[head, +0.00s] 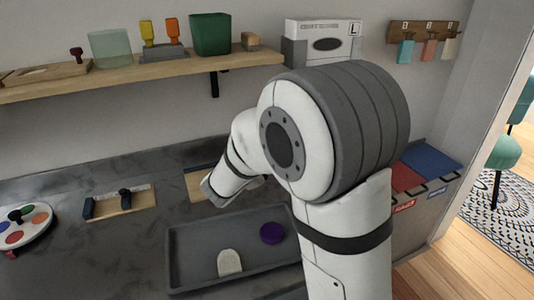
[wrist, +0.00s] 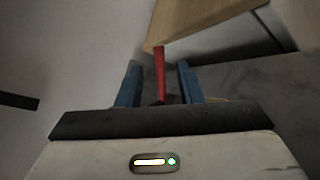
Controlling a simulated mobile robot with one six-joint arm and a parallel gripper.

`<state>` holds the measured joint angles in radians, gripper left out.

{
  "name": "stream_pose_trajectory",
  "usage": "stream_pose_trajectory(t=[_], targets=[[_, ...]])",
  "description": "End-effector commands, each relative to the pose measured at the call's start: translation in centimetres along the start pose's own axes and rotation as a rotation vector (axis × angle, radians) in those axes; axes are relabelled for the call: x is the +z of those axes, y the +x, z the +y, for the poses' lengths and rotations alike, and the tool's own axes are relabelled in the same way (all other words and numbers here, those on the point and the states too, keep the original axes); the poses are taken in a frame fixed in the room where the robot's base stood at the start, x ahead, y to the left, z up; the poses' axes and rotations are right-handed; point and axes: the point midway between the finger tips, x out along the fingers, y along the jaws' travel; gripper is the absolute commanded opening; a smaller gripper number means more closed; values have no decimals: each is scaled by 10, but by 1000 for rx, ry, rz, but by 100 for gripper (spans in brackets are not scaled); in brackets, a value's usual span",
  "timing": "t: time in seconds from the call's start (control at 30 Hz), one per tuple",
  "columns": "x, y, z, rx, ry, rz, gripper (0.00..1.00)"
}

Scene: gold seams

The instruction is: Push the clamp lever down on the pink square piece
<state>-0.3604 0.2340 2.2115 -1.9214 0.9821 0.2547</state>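My gripper (wrist: 158,68) shows in the wrist view as two blue fingers standing apart. A thin red bar (wrist: 160,72), which looks like a lever, stands between them with a gap on each side. Its lower end is hidden by my gripper's body, and I cannot tell what it is fixed to. I cannot make out a pink square piece in either view. In the head view my arm reaches down towards a wooden board (head: 194,182) at the back of the counter and hides the fingers and most of that board.
A wooden edge (wrist: 200,20) lies beyond the fingers in the wrist view. A grey tray (head: 190,270) holds a purple disc (head: 272,233) and a pale rounded piece (head: 229,262). A shelf (head: 130,78) runs above. A board with dark handles (head: 120,203) and a paint palette (head: 20,227) sit left.

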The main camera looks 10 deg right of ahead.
Motion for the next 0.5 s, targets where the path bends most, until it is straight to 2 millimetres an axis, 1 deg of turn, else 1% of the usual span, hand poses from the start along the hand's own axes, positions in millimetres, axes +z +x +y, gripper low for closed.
stream_pose_trajectory(t=[0.17,0.4,0.5], targets=[[-2,20,0,3,-4,2,33],[-2,57,1,3,-4,3,33],[-2,68,1,3,-3,5,33]])
